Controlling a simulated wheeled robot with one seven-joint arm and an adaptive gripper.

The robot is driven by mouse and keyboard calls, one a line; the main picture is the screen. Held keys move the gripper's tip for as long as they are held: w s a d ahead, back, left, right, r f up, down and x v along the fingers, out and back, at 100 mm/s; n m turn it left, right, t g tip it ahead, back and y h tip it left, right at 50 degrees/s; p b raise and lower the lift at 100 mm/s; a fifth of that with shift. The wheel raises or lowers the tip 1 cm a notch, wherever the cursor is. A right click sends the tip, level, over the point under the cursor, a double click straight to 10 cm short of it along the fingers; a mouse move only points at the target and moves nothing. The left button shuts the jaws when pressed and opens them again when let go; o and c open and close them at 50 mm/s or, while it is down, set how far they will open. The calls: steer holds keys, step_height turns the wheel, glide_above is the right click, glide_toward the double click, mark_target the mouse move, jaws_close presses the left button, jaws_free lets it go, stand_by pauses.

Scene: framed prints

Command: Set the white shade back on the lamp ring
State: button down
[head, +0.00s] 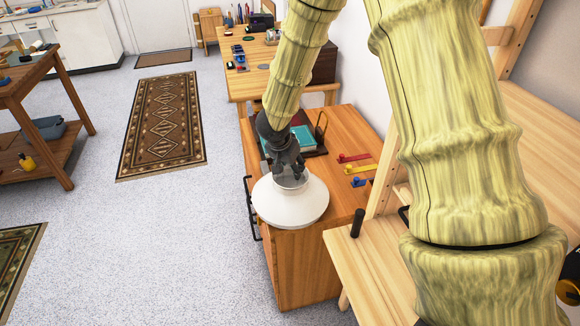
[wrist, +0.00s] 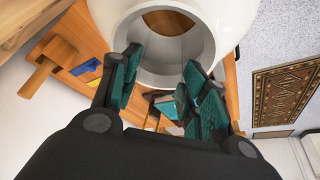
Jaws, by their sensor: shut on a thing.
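The white shade (head: 290,208) is a wide flared cone with a narrow collar at its top. In the head view it appears over the front part of the wooden cabinet top. My gripper (head: 289,172) points down at the collar and is shut on it. In the wrist view the shade (wrist: 222,22) fills the top, and the teal finger pads of my gripper (wrist: 163,80) lie at either side of the collar's rim. Wood shows through the shade's opening. I cannot make out the lamp ring; the shade and gripper may hide it.
The wooden cabinet (head: 300,268) has a teal book (head: 302,138) behind the gripper, and red (head: 352,158) and yellow (head: 360,169) pieces to the right. A light wooden table (head: 375,275) with a black post (head: 357,222) stands close at right.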

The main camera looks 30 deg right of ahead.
steer(key=c, duration=0.8)
jaws_free()
steer(key=shift+f, duration=0.1)
steer(key=shift+o, duration=0.2)
